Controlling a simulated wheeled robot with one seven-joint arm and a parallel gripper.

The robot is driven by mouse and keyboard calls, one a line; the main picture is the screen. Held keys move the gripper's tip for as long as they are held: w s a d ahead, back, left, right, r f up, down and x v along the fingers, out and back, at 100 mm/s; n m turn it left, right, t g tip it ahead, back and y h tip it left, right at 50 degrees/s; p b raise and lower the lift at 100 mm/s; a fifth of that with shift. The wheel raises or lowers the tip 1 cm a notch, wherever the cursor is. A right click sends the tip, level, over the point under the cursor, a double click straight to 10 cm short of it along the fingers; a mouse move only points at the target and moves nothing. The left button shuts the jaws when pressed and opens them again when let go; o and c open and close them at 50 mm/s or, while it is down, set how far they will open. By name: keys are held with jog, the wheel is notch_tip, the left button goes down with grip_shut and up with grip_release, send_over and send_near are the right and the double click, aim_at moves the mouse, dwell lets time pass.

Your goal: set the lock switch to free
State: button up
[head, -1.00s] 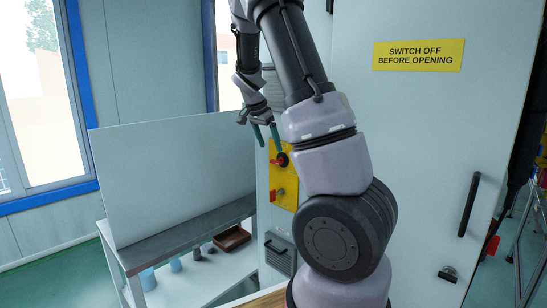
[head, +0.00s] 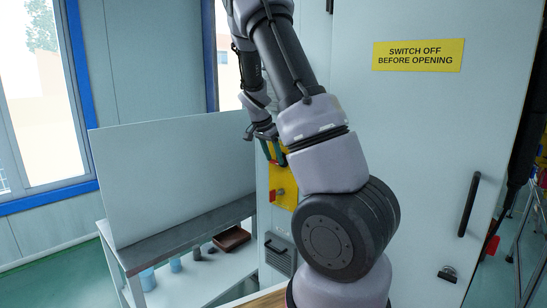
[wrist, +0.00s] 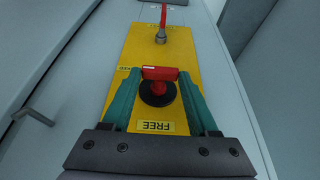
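The lock switch (wrist: 158,84) has a red handle with a crossbar on a round black base, on a yellow panel (wrist: 185,60). In the wrist view, a FREE label (wrist: 155,126) shows upside down below it, and a partly hidden label (wrist: 123,70) is at its left. My gripper (wrist: 160,74) has its teal fingers on either side of the red crossbar, very close to its ends; I see no clear grip. In the head view, my gripper (head: 271,150) is at the upper part of the yellow panel (head: 284,190) and mostly hides the switch.
A white board (head: 170,175) stands on a bench at the left. A cabinet door with a black handle (head: 468,204) is at the right.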

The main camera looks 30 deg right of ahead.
jog(key=shift+w, duration=0.1)
jog(key=g, duration=0.2)
jog(key=w+n+g+h, duration=0.1)
jog(key=g, duration=0.1)
jog(key=shift+a+f+h, duration=0.15)
jog(key=shift+h, duration=0.15)
jog(key=g, duration=0.1)
jog(key=g+h, duration=0.1)
jog(key=w+n+g, duration=0.1)
jog(key=g, duration=0.1)
jog(key=shift+a+f+h, duration=0.2)
jog(key=shift+f+h, duration=0.15)
jog(key=shift+h, duration=0.05)
jog(key=g+h, duration=0.1)
jog(key=g, duration=0.1)
jog(key=f+n+g+h, duration=0.1)
jog(key=g+h, duration=0.1)
jog(key=n+g+h, duration=0.1)
jog(key=g, duration=0.1)
jog(key=shift+w+a+f+g+h, duration=0.15)
jog(key=shift+w+f+g+h, duration=0.15)
jog(key=shift+f, duration=0.1)
jog(key=shift+s+n, duration=0.1)
jog(key=shift+n, duration=0.2)
jog(key=o, duration=1.4)
jog(key=shift+g, duration=0.3)
